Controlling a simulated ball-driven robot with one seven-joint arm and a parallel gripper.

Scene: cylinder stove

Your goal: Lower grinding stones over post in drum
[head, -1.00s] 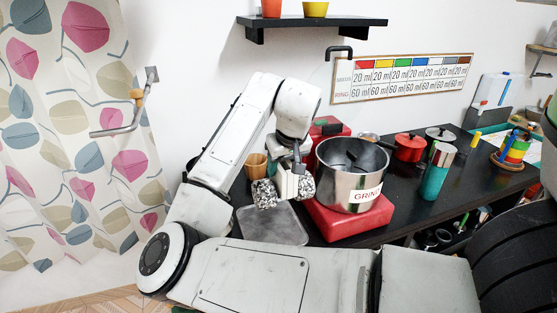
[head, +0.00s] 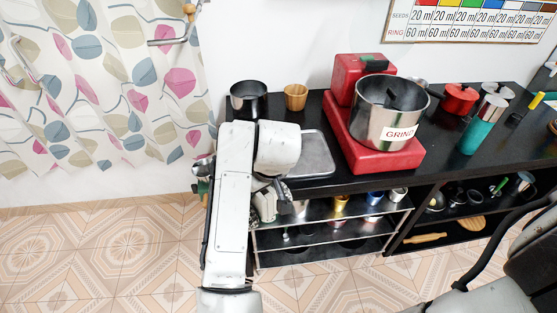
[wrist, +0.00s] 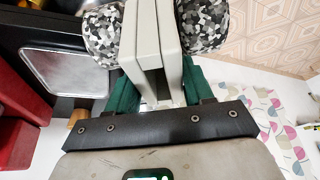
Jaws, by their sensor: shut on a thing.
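The steel drum (head: 376,125) marked GRIND stands on a red base (head: 390,158) on the counter. Dark parts (head: 402,95) show inside it; I cannot make out the post clearly. My gripper (head: 275,203) is low at the counter's front, left of and well apart from the drum, partly hidden by my arm. In the wrist view my gripper (wrist: 152,35) is shut between two speckled grinding stones, one on the left (wrist: 103,35) and one on the right (wrist: 203,25).
A grey metal tray (head: 312,155) lies on the counter between my arm and the red base. A black pot (head: 248,100) and a wooden cup (head: 295,97) stand behind. Shelves with small cups (head: 340,205) are below. A teal cup (head: 476,138) is right of the drum.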

